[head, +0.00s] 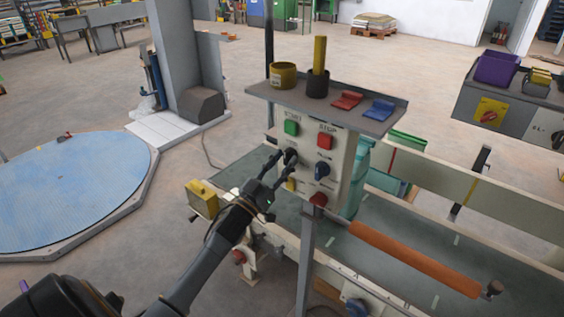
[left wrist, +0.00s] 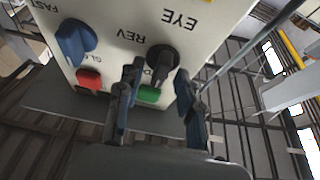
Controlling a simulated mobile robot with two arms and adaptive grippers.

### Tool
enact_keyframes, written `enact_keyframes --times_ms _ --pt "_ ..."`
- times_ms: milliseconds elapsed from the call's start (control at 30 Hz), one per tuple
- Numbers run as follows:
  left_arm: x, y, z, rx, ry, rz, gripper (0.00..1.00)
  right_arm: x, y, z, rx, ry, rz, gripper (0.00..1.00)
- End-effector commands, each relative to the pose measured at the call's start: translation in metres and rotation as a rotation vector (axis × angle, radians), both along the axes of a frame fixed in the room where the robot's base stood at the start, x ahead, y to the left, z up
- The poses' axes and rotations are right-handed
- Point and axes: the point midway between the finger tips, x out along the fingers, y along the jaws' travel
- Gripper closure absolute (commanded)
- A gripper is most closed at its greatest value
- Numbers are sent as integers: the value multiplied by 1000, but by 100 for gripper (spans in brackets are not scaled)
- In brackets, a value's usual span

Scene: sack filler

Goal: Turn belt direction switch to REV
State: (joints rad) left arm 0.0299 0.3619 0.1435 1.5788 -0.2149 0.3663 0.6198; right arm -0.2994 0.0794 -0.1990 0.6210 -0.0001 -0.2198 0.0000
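The control panel (head: 306,150) stands on a post beside the conveyor. Its black rotary switch (head: 290,157) sits below the green button (head: 291,127). In the left wrist view the panel appears upside down. There the black switch (left wrist: 162,58) has REV printed to its left, and its grip points down toward the green button (left wrist: 150,95). A label near the left finger is partly hidden. My left gripper (head: 283,161) is at the panel, its fingers spread on either side of the switch. In the left wrist view, contact between the fingers (left wrist: 158,78) and the switch is unclear. My right gripper is not in view.
A blue knob (head: 322,170) and a red button (head: 325,142) are right of the switch. A shelf (head: 390,124) above the panel holds a yellow tape roll, a dark cup and red and blue items. An orange roller (head: 415,260) spans the conveyor at right.

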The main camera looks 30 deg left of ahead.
Motion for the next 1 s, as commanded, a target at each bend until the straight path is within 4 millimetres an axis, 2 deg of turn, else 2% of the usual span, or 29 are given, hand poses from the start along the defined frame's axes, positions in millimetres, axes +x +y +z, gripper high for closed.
enact_keyframes --times_ms 100,167,300,667,1000 --pt "0 0 0 -1 0 0 63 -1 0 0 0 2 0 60" --pt "0 0 0 -1 0 0 73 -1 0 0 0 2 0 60" --pt "0 0 0 -1 0 0 100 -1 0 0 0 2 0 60" --pt "0 0 -1 24 -2 0 100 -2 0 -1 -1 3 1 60" --pt "0 2 -1 220 -17 -1 100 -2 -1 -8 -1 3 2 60"
